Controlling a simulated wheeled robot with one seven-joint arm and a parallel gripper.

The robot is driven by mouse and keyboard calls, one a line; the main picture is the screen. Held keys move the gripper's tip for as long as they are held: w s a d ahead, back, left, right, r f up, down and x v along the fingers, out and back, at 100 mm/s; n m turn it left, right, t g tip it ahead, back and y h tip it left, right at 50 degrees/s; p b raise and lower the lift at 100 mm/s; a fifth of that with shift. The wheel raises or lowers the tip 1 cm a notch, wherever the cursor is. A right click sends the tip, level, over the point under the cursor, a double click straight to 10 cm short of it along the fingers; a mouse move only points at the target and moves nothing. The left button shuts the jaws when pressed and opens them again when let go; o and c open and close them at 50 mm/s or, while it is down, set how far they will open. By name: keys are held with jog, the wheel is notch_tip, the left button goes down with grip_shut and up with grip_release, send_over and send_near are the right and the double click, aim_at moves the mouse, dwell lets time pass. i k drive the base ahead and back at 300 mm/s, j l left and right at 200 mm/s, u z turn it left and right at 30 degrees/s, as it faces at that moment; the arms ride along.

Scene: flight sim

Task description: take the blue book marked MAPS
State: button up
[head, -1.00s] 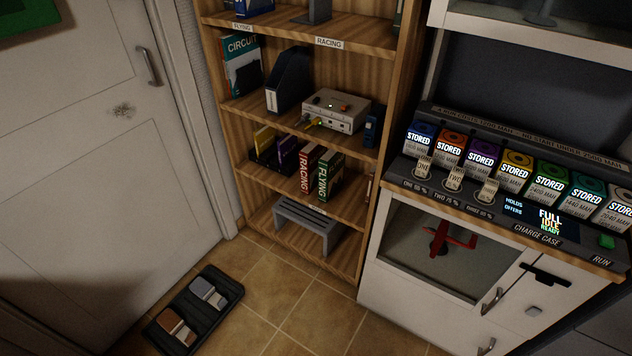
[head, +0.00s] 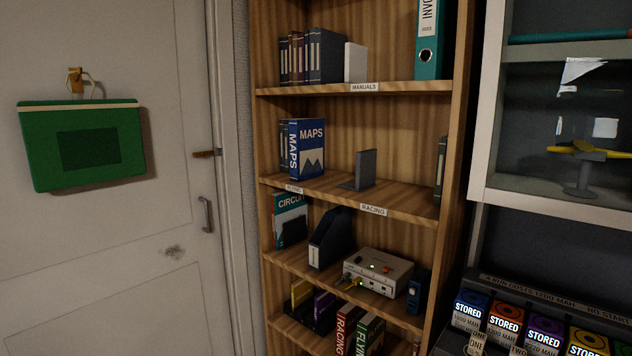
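The blue book marked MAPS (head: 311,151) stands upright on the second visible shelf from the top of the wooden bookcase, toward its left end. Its blue spine and its cover with a mountain picture both face out. A dark grey book (head: 284,147) stands close against its left side. A grey bookend (head: 366,169) stands to its right, with a gap between them. My gripper does not show in the head view.
The shelf (head: 405,199) right of the bookend is mostly bare. A door with a green bag (head: 82,147) is at the left. A glass cabinet (head: 488,110) borders the bookcase at the right. Below are a black file holder (head: 328,240) and a grey box (head: 377,273).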

aim_at(306, 136)
jog(key=i+j, duration=0.3)
jog(key=i, duration=0.2)
jog(key=i+j, duration=0.25)
jog(key=i, duration=0.25)
jog(key=i+j, duration=0.3)
jog(key=i, duration=0.2)
